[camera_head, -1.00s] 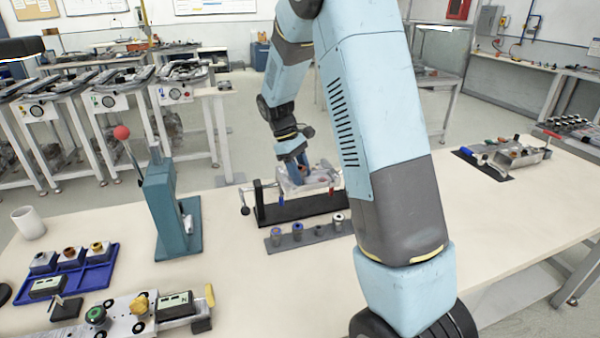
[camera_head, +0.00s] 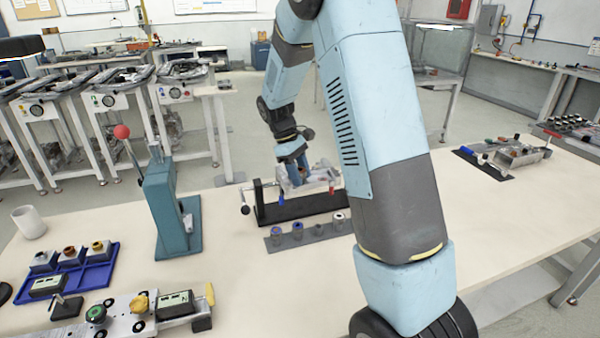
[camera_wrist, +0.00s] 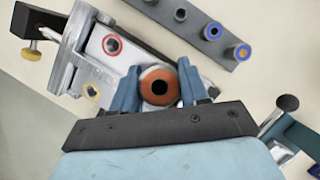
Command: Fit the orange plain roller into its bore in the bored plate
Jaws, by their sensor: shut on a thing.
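In the wrist view my gripper (camera_wrist: 159,90) is shut on the orange roller (camera_wrist: 158,74), a ring-shaped part with a dark centre hole, held between two blue fingers. The roller is over the grey bored plate (camera_wrist: 96,72), close to its right end. The plate shows a red-ringed bore (camera_wrist: 112,44) and a yellow-ringed bore (camera_wrist: 92,90). Whatever lies directly under the roller is hidden, so I cannot tell whether it is in a bore. In the head view the gripper (camera_head: 300,178) is low at the plate (camera_head: 318,178), which sits on a black fixture base (camera_head: 285,209).
A grey strip (camera_head: 310,234) with several rollers stands in front of the fixture. A teal lever press (camera_head: 170,205) stands to the left.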

